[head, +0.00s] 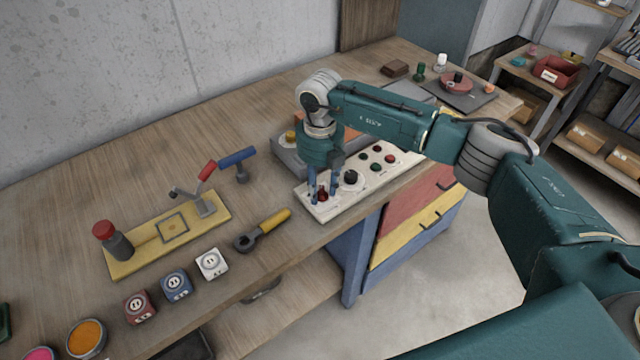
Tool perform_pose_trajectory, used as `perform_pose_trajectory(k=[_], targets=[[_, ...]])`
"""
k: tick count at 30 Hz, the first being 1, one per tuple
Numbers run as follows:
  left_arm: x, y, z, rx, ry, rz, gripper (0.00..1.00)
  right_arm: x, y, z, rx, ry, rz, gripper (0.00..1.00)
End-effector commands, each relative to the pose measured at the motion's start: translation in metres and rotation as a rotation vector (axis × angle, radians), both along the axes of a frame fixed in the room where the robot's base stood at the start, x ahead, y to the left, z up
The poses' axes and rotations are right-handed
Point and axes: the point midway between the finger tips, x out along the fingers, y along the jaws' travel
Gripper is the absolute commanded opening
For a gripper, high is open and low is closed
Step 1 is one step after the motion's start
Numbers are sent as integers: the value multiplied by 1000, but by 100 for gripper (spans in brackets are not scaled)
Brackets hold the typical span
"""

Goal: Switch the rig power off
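The cream control panel (334,208) lies along the table's front edge, with a red switch (322,196) at its left end. A black knob (351,177) and several green, red and black buttons sit further right on the panel. My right gripper (322,197) points down over the left end. Its two blue-grey fingers are apart, one on each side of the red switch. I see gaps beside the switch, but cannot tell whether a finger touches it. My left gripper is out of view.
A yellow-handled wrench (263,230) lies left of the panel, near the front edge. A grey box stands behind the panel, partly hidden by my arm.

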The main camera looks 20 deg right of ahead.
Motion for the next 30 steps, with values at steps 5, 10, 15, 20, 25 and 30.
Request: perform_pose_trajectory(k=[5,10,15,20,25,30], targets=[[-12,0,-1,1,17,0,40,0,0,-1,0,0,0,35],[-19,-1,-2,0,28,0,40,0,0,0,0,0,0,10],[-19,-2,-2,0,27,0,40,0,0,0,0,0,0,0],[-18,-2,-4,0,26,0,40,0,0,-1,0,-1,11,0],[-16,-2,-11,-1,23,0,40,0,0,-2,0,-2,63,0],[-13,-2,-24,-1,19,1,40,0,0,-3,1,-3,169,0]])
